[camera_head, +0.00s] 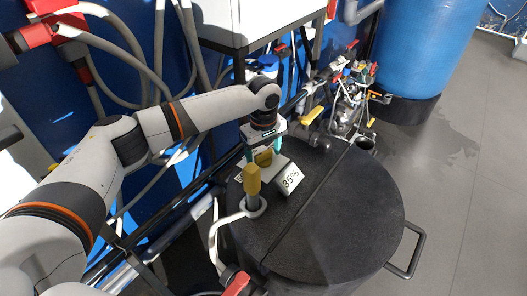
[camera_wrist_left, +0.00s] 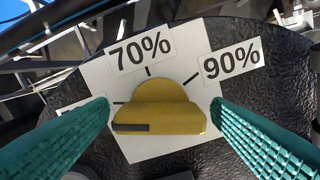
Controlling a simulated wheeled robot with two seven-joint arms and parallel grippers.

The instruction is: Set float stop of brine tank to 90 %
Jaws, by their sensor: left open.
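The float stop's yellow knob (camera_wrist_left: 160,118) sits on a white dial plate (camera_wrist_left: 140,75) on the black brine tank lid (camera_head: 345,205). The plate has a 70% label (camera_wrist_left: 140,48) and a 90% label (camera_wrist_left: 232,60), each by a black tick. The knob's dark pointer line is on its left side, below a tick at left, not at 90%. A third label at left is mostly hidden. My left gripper (camera_wrist_left: 160,105) is open above the dial, its teal fingers on either side of the knob with gaps. My right gripper is not in view.
A 35% sign (camera_head: 291,179) and a yellow-topped post (camera_head: 253,181) stand on the lid near my gripper. Pipes and valves (camera_head: 345,100) crowd behind. A blue tank (camera_head: 425,45) stands at back right. The grey floor at right is clear.

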